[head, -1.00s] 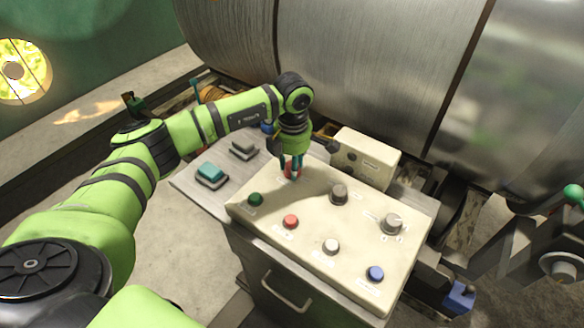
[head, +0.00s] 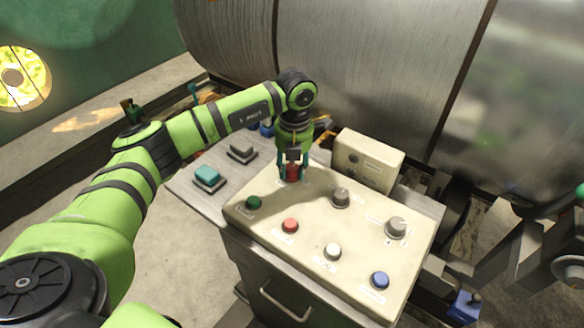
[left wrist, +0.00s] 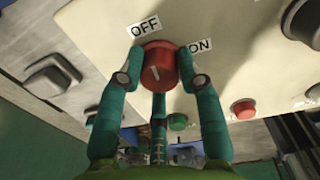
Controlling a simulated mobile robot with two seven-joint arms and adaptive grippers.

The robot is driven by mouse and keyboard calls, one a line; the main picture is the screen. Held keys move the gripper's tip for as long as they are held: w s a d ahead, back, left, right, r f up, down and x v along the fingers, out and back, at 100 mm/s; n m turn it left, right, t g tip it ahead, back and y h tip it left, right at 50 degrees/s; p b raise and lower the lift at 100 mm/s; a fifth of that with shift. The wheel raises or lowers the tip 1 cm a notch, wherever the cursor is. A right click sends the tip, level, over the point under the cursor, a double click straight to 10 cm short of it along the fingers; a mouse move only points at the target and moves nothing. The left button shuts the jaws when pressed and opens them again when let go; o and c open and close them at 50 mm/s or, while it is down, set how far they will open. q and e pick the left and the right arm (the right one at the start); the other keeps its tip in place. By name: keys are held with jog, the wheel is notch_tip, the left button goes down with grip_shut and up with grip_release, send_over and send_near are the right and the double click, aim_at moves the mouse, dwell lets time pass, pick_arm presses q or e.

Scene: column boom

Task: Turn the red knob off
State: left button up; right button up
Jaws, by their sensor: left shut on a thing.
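The red knob (head: 292,172) sits at the back left of the cream control panel (head: 290,262). The left wrist view shows the red knob (left wrist: 159,66) close up, with a short white mark on its face. An OFF label (left wrist: 145,27) is above it and an ON label (left wrist: 200,46) is to its upper right. I cannot tell surely which label the mark points at. My left gripper (head: 292,174) comes down from above and is shut on the knob, with one teal finger on either side. In the wrist view the left gripper (left wrist: 160,68) spans the knob. My right gripper is not in view.
The panel also carries a green button (head: 254,202), a red button (head: 290,226), a white button (head: 333,251), a blue button (head: 380,280) and two grey knobs (head: 341,197). A cream box (head: 367,160) stands close behind. A large metal drum (head: 360,70) fills the back.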

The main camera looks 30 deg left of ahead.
aim_at(294, 167)
pick_arm(q)
jog(key=shift+n, duration=0.5)
jog(key=o, duration=1.2)
jog(key=shift+c, duration=0.2)
notch_tip(294, 167, up, 12)
jog(key=shift+d, duration=0.25)
